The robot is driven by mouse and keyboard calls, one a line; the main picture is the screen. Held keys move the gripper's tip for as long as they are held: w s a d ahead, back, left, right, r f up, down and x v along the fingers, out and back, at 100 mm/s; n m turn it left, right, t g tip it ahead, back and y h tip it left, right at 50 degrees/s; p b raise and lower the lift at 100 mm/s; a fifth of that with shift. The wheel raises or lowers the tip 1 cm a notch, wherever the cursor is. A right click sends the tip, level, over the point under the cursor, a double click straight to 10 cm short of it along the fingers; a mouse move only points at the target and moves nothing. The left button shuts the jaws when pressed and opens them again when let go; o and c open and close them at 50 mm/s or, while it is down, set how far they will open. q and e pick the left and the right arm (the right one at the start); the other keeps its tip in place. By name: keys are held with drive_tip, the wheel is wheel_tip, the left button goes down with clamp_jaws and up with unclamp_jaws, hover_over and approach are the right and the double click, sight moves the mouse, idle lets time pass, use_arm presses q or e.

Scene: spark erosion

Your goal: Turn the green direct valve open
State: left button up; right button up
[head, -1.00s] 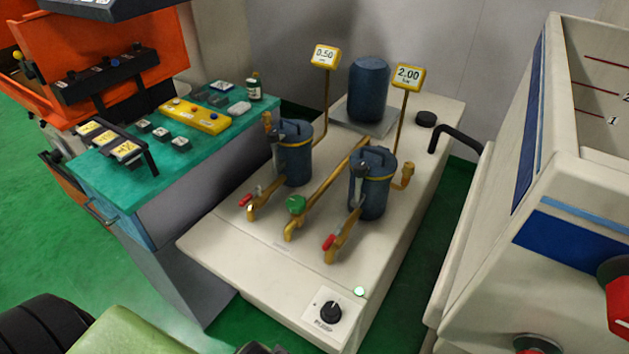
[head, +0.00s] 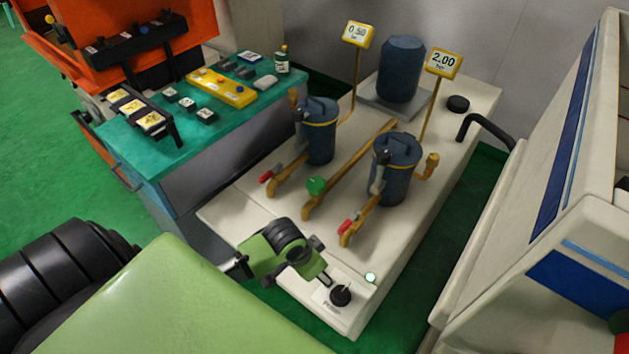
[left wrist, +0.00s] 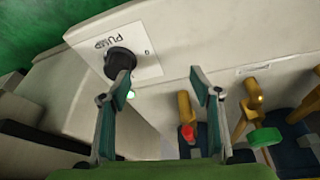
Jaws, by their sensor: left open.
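The green direct valve (head: 316,185) is a round green handle on the middle brass pipe (head: 350,170), between two blue canisters. It also shows in the left wrist view (left wrist: 265,138) at the lower right, outside the fingers. My left gripper (head: 325,279) is above the front of the white bench, close to the black pump knob (head: 340,295) and apart from the valve. In the left wrist view my left gripper (left wrist: 160,86) is open with nothing between its fingers. One finger overlaps the pump knob (left wrist: 120,62); contact cannot be told. My right gripper is not seen.
Red-handled taps (head: 266,177) and (head: 345,226) flank the green valve. Blue canisters (head: 318,135) and (head: 395,170) stand behind them. Two yellow gauges (head: 359,33) and (head: 444,63) rise on posts. A white machine (head: 560,230) stands at the right.

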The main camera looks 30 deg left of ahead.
use_arm(q)
drive_tip(key=w+a+r+p, duration=0.1)
drive_tip(key=w+a+r, duration=0.8)
drive_tip(key=w, duration=0.1)
approach(315, 183)
drive_tip(key=shift+n+t, duration=0.3)
drive_tip(key=shift+n, duration=0.2)
drive_tip(key=x, duration=0.3)
drive_tip(key=p+x, duration=0.1)
drive_tip(key=x, duration=0.2)
drive_tip(key=p+x, duration=0.1)
drive_tip(key=x, duration=0.2)
drive_tip(key=shift+s+f, duration=0.2)
drive_tip(key=shift+f, duration=0.15)
drive_tip(key=c, duration=1.1)
